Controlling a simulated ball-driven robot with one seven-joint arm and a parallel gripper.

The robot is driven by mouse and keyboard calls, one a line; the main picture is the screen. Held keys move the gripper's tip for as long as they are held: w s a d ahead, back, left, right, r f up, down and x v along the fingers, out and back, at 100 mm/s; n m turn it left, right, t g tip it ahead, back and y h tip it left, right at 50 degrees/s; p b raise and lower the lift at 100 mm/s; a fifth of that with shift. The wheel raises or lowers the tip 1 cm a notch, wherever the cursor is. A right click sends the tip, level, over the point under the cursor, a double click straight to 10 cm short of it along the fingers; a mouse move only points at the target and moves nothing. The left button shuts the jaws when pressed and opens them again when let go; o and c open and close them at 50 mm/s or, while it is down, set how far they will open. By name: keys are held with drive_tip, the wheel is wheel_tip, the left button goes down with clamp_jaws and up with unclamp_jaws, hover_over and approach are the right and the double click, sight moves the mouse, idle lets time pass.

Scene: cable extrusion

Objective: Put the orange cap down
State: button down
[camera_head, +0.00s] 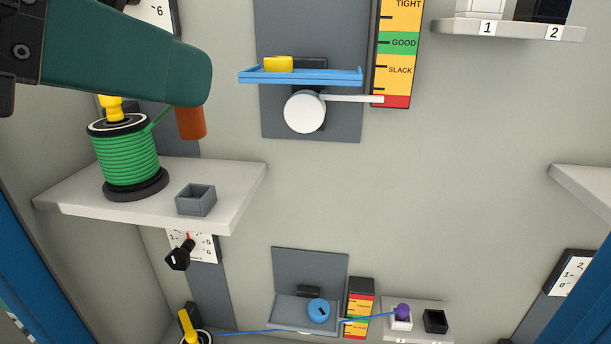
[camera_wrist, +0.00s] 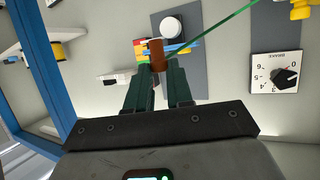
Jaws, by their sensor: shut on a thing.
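The orange cap (camera_head: 191,122), a brownish-orange cylinder, is held in the air above the left shelf. It also shows in the wrist view (camera_wrist: 157,50), between the fingertips of my gripper (camera_wrist: 159,65), which is shut on it. A green cable runs from the cap in the wrist view; in the head view it leads to the green spool (camera_head: 128,160). A small grey square open holder (camera_head: 196,199) sits on the shelf, below the cap, and looks empty. In the head view my arm hides the fingers.
The left shelf (camera_head: 240,178) carries the spool, with a yellow piece on top. To the right, a blue tray (camera_head: 310,78) with a yellow block is on the wall beside a tension scale (camera_head: 398,45). A dial (camera_head: 192,245) is below the shelf.

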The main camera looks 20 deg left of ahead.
drive_tip(key=shift+w+a+f+p, duration=0.7)
drive_tip(key=shift+w+a+f, duration=0.8)
drive_tip(key=shift+f, duration=0.5)
drive_tip(key=shift+w+a+f+p, duration=0.75)
drive_tip(key=shift+w+a+f, duration=0.55)
drive_tip(key=shift+a+f, duration=0.55)
drive_tip(key=shift+w+a+f+p, duration=0.7)
drive_tip(key=shift+w+a+f, duration=0.75)
drive_tip(key=shift+f, duration=0.7)
drive_tip(key=shift+f, duration=0.1)
drive_tip(key=shift+f, duration=0.15)
drive_tip(key=c, duration=1)
unclamp_jaws()
drive_tip(key=shift+r, duration=0.2)
